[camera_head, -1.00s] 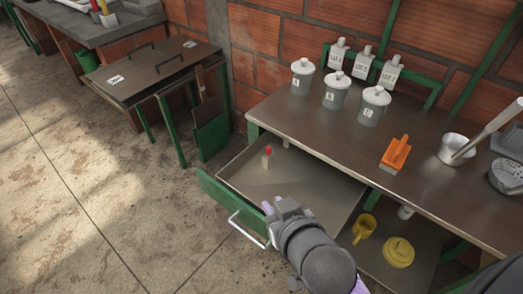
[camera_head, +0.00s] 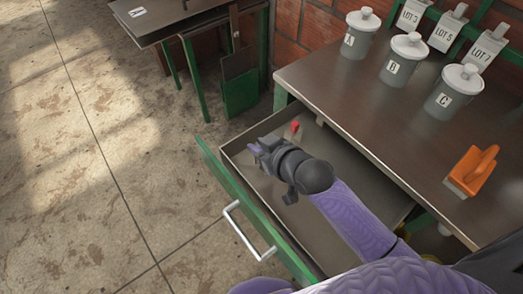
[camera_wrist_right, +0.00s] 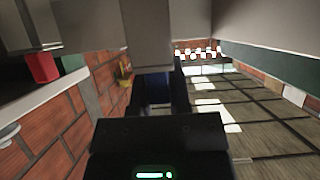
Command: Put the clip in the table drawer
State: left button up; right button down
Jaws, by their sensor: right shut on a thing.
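The table drawer (camera_head: 358,176) is pulled out below the work table, with a green front and a metal handle (camera_head: 248,235). My right gripper (camera_head: 258,150) is over the open drawer, near its far left end in the head view. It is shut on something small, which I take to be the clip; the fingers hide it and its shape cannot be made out. A small red-topped thing (camera_head: 295,127) stands in the drawer's far corner, just beyond the gripper. My left gripper is not in view.
A second metal table (camera_head: 180,18) stands at the back left. The floor (camera_head: 90,160) left of the drawer is clear.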

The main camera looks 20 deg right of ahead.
notch_tip(320, 180, down, 2)
jog(key=shift+f+b, duration=0.2)
jog(key=shift+b, duration=0.1)
jog(key=shift+r, duration=0.2)
jog(key=c, duration=0.6)
grip_release()
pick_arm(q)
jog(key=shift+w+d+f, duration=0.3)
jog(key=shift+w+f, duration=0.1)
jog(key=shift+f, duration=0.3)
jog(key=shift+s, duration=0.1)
